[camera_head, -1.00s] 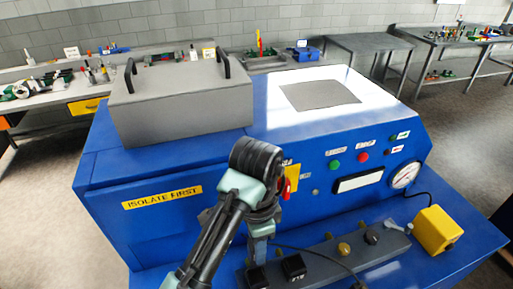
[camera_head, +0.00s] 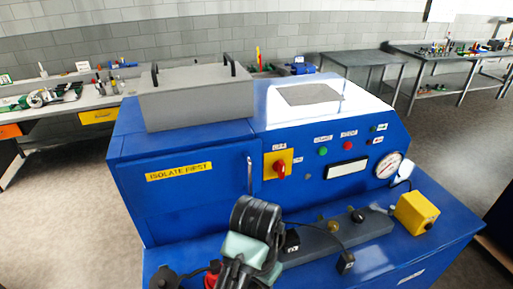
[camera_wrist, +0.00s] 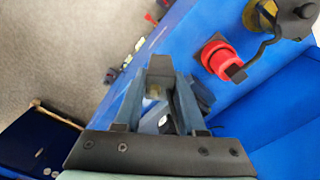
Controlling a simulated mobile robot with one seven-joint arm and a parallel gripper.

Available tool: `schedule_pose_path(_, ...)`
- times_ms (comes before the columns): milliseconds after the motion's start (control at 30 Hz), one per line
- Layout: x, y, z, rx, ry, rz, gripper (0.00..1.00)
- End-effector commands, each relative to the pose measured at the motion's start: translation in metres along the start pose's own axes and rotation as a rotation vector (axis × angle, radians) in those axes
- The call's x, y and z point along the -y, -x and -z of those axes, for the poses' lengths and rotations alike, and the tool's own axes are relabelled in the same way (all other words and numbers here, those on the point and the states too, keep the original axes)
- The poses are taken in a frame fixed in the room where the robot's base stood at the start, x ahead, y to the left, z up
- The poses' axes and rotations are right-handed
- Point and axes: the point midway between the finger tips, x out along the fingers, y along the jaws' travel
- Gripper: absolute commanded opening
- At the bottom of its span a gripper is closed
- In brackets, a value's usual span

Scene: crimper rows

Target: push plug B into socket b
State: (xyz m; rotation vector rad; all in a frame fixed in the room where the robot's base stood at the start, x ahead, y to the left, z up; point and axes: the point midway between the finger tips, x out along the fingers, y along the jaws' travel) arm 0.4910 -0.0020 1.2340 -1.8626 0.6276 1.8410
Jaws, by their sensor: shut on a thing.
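In the wrist view my gripper (camera_wrist: 160,88) is shut on a dark grey block (camera_wrist: 160,66) at its fingertips, which I take to be plug B; no letter is readable on it. In the head view my wrist hides the fingers and the held block. A red round socket (camera_wrist: 217,57) with a black cap (camera_wrist: 293,18) on a strap is on the blue machine, right of and apart from the held block. The red socket also shows in the head view (camera_head: 212,275), left of my wrist. Its letter cannot be read.
A grey strip (camera_head: 318,247) on the blue ledge carries black plugs (camera_head: 291,240) and knobs. A yellow box (camera_head: 417,212) stands at its right end. The blue cabinet (camera_head: 200,200) with a red rotary switch (camera_head: 279,169) rises behind. Grey floor (camera_wrist: 60,50) shows beyond the ledge.

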Motion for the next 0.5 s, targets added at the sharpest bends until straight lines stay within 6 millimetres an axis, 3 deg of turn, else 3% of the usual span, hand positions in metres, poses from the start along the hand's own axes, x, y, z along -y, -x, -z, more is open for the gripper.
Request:
schedule_pose_path(333,-0.022,-0.042,-0.030,0.016,0.638,0.001,0.00)
schedule_pose_path(500,-0.020,-0.078,-0.031,0.014,0.653,0.006,0.00)
